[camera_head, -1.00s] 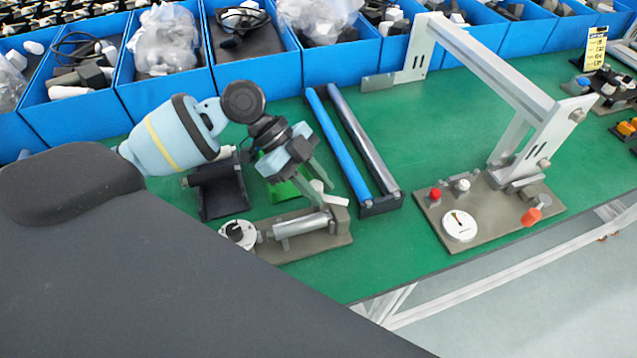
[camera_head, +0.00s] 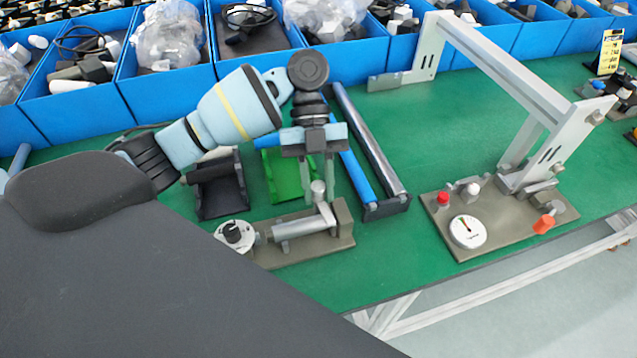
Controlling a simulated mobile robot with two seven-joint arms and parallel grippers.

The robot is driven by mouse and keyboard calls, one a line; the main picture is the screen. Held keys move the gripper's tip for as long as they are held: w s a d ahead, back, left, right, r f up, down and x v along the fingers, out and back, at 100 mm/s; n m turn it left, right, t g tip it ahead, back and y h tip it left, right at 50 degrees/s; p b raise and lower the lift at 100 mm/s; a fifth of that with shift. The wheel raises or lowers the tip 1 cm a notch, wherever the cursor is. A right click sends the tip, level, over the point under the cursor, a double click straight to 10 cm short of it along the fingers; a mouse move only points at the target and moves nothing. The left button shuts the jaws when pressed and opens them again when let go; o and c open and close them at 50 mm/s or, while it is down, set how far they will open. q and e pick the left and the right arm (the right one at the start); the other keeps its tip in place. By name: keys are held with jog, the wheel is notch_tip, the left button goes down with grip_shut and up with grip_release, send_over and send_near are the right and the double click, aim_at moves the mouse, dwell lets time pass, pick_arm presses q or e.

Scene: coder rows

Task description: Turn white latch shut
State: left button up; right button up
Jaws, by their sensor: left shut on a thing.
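The latch (camera_head: 318,188) is a short pale, off-white post. It stands upright at the right end of a silver cylinder (camera_head: 298,227) on a grey-brown base plate in the middle front of the bench. My left gripper (camera_head: 318,199) points straight down, its two fingers shut on the latch. The fingers hide part of the post. A white round dial with a black knob (camera_head: 233,233) sits at the left end of the same plate. My right gripper is not in view.
Blue and grey rods (camera_head: 370,145) in a black holder stand just behind and right. Black and green (camera_head: 285,176) holders stand behind the plate. A metal frame fixture with a gauge (camera_head: 467,232) stands at right. Blue bins (camera_head: 345,65) line the back. Green bench is clear between.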

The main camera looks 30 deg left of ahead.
pick_arm(q)
jog(key=shift+m+g+y, duration=0.3)
jog(key=shift+m, duration=0.2)
jog(key=shift+f, duration=0.1)
jog(key=o, duration=1)
jog(key=shift+v, duration=3.95)
jog(key=shift+d, duration=0.1)
jog(key=shift+s, duration=0.1)
